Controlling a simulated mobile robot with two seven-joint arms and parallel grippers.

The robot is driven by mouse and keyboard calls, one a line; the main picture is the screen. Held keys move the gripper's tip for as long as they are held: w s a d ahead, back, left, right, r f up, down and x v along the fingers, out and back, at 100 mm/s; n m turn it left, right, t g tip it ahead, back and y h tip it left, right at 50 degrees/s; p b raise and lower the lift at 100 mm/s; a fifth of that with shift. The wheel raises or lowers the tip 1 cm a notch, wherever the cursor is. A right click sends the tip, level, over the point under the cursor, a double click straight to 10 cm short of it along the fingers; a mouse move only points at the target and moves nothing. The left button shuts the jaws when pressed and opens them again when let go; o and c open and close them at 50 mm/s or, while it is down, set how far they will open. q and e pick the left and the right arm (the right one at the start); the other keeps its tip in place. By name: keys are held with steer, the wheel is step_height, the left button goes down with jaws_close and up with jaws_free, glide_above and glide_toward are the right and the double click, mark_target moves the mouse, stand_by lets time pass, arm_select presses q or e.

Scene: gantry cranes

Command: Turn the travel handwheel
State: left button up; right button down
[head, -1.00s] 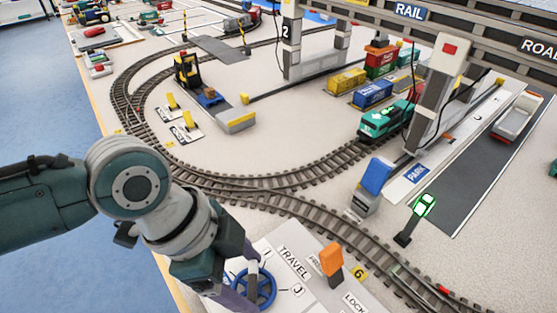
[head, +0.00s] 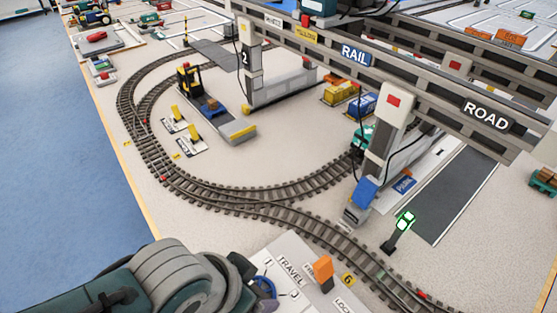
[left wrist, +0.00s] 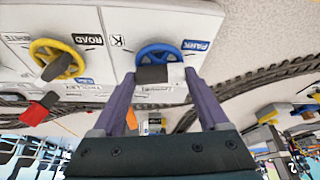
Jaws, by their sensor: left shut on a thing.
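The blue travel handwheel (head: 268,287) is at the bottom of the head view, beside the TRAVEL label on a white panel (head: 293,247). My left arm hides most of it. In the left wrist view the blue wheel (left wrist: 172,51) is at top centre. My left gripper (left wrist: 160,76) is shut on its dark grip (left wrist: 152,74), with a purple finger on each side. The fingertips are hidden behind my arm in the head view. The gantry crane (head: 330,50), with RAIL and ROAD signs, spans the upper right of the head view. My right gripper is not in view.
An orange lever (head: 322,270) stands on the panel close right of the wheel. A yellow handwheel (left wrist: 57,60) and a red lever (left wrist: 40,108) show in the wrist view. Curved track (head: 260,211) runs behind the panel. A green-lit signal (head: 404,224) stands beyond it.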

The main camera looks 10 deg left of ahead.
arm_select(q)
steer(key=shift+n, duration=0.5)
steer(key=o, duration=1.2)
steer(key=shift+o, duration=0.2)
steer(key=p+v, duration=0.5)
steer(key=v, duration=0.5)
steer(key=shift+d, duration=0.15)
steer(key=shift+s, duration=0.1)
